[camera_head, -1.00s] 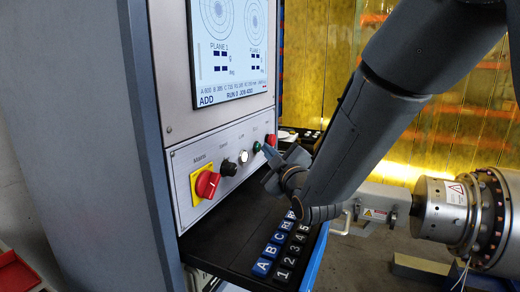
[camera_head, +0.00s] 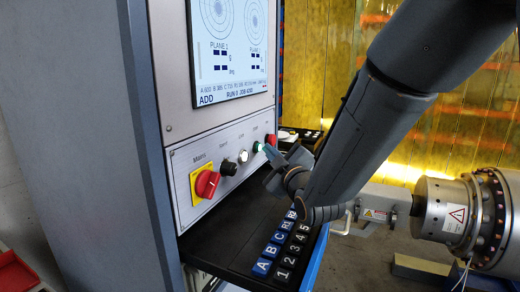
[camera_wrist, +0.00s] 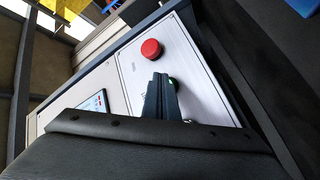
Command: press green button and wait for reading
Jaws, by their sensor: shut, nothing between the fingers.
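The green button (camera_head: 257,147) is on the light panel below the screen, between a white button and a red one. My gripper (camera_head: 267,151) is shut and empty, its tips pointing at the green button and right beside it in the head view. In the wrist view the shut fingers (camera_wrist: 163,80) cover most of the green button (camera_wrist: 173,83); only a sliver shows. I cannot tell whether the tips touch it. The screen (camera_head: 232,45) shows two round plots, PLANE labels with dashes in place of figures, and a RUN line.
A red mushroom button (camera_wrist: 151,49) is close beside the fingers. A red rotary switch on a yellow plate (camera_head: 205,184) is at the panel's left. A keypad (camera_head: 279,250) lies on the black shelf below my arm. The rotor (camera_head: 465,215) is at the right.

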